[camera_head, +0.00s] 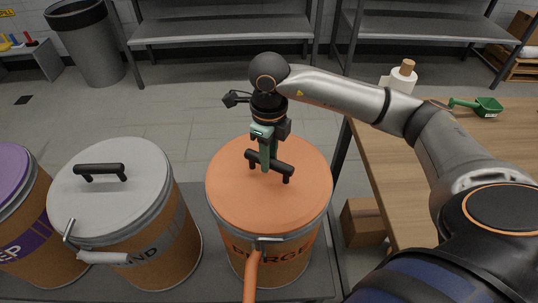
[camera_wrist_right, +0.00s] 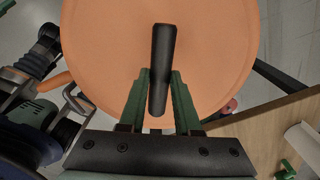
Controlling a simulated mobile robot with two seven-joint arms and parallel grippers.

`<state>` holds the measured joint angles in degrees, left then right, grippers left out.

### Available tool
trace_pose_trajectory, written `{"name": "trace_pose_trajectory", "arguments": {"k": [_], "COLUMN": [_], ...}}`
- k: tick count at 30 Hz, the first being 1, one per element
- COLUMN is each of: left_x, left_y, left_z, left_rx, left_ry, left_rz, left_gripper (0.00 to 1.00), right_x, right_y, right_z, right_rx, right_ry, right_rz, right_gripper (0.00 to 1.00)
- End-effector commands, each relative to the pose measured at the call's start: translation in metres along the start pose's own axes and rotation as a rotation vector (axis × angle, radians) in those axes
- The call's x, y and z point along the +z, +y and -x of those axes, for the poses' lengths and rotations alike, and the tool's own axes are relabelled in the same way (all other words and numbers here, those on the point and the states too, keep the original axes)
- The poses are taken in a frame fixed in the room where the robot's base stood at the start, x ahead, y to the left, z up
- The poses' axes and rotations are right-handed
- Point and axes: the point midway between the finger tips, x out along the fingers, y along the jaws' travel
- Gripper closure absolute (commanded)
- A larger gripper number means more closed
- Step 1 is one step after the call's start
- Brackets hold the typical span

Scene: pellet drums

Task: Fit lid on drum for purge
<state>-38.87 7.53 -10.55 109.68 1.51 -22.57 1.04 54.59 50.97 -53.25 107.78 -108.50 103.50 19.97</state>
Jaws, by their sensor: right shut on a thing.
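The orange lid (camera_head: 240,200) with a black bar handle (camera_head: 283,168) lies over the mouth of the brown drum marked PURGE (camera_head: 290,263). It looks level, and I see no clear gap at the rim, though I cannot tell if it is fully seated. My right gripper (camera_head: 265,163) comes from above, its green fingers shut on the handle. The right wrist view shows the fingers (camera_wrist_right: 160,80) on both sides of the black handle (camera_wrist_right: 163,45), above the lid (camera_wrist_right: 105,40). An orange lever (camera_head: 251,275) hangs at the drum's front. My left gripper is not identifiable in either view.
A grey-lidded drum (camera_head: 110,205) stands left of the PURGE drum, and a purple-lidded drum (camera_head: 12,180) stands farther left. A wooden table (camera_head: 390,165) is at the right, with a green scoop (camera_head: 485,107) on it. A cardboard box (camera_head: 362,222) sits below.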

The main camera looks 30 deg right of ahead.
Motion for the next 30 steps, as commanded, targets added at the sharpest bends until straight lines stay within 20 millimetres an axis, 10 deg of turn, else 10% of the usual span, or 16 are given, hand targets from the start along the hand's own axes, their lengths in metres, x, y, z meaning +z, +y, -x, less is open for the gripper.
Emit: {"name": "trace_pose_trajectory", "arguments": {"k": [9,10,30], "left_x": [0.0003,0.0003,0.0006], "left_y": [0.0,0.0,0.0], "left_z": [0.0,0.0,0.0], "left_rx": [0.0,0.0,0.0], "left_ry": [-0.001,-0.001,-0.001], "left_rz": [0.0,0.0,0.0], "left_gripper": [0.5,0.5,0.5], "right_x": [0.0004,0.0004,-0.0002], "right_y": [-0.0003,-0.0003,0.0], "right_z": [0.0008,0.0008,-0.0005], "right_rx": [-0.001,-0.001,0.0], "right_ry": [-0.002,-0.002,0.001], "right_rz": [0.0,0.0,0.0], "right_gripper": [1.0,0.65,0.1]}}
